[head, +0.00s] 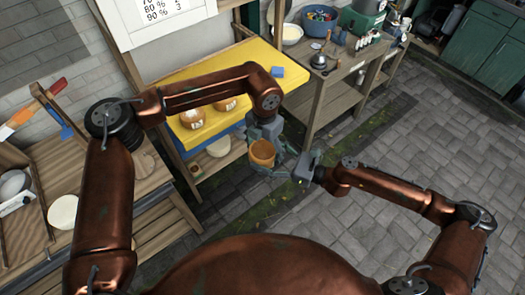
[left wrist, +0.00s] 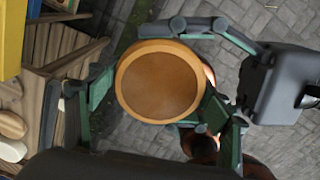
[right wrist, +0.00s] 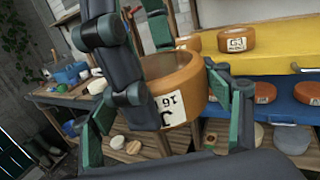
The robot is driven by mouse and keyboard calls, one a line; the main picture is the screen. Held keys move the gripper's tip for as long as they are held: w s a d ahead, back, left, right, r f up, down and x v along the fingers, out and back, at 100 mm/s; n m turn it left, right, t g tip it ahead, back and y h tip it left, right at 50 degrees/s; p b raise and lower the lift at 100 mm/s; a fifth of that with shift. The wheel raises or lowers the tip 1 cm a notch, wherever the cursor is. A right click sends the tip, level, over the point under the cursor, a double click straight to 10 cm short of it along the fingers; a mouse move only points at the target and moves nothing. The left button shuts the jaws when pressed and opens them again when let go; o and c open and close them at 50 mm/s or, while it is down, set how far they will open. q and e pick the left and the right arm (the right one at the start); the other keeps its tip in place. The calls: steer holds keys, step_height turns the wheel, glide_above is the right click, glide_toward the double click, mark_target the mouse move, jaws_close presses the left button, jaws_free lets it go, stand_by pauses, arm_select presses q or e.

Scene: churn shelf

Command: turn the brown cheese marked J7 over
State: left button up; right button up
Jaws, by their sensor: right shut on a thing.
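The brown cheese (head: 262,152), a round orange-brown wheel, is held in the air in front of the shelf. My right gripper (head: 284,165) is shut on it from the side. In the right wrist view, the cheese (right wrist: 183,80) shows a white label with a J on its side, upside down and partly covered by a finger. My left gripper (head: 265,142) is above the cheese, open, its fingers on either side of it. In the left wrist view, the flat round face of the cheese (left wrist: 160,82) lies between the left finger pads; any small gap is hard to judge.
The yellow shelf board (head: 222,88) holds other cheeses (head: 193,118) and a blue block (head: 277,72). A blue board (right wrist: 283,107) with more cheeses is below it. Wooden benches stand at both sides. Open paved floor (head: 360,140) lies to the right.

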arm_select(q)
steer(key=shift+s+d, duration=0.1)
steer(key=c, duration=0.8)
arm_select(e)
steer(key=shift+r, duration=0.15)
arm_select(q)
steer(key=shift+c, duration=0.5)
arm_select(e)
steer(key=o, duration=1.3)
